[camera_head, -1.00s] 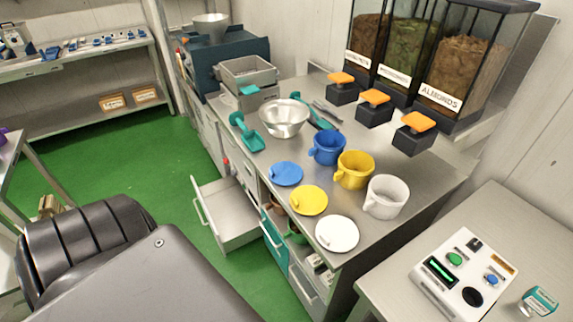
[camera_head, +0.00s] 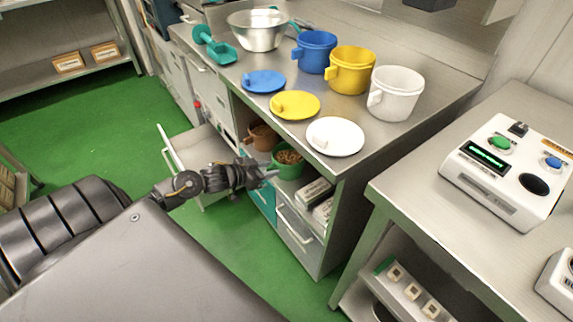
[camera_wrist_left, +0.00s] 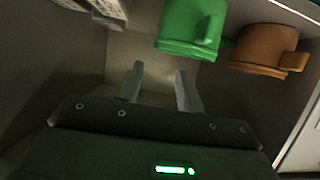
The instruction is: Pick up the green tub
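The green tub (camera_head: 289,165) stands on a shelf inside the cabinet under the counter, with brown bits in it in the head view. It also shows in the left wrist view (camera_wrist_left: 190,27), upside down there, beyond the fingertips. My left gripper (camera_head: 270,177) is at the cabinet opening, just left of and slightly below the tub. In the left wrist view its two fingers (camera_wrist_left: 160,88) are spread apart with nothing between them, and the tub is apart from them. My right gripper is in neither view.
A brown tub (camera_head: 263,136) stands close beside the green one, on its left in the head view. White packs (camera_head: 318,198) lie to its right. An open drawer (camera_head: 200,150) juts out at left. The counter above holds coloured pots and lids.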

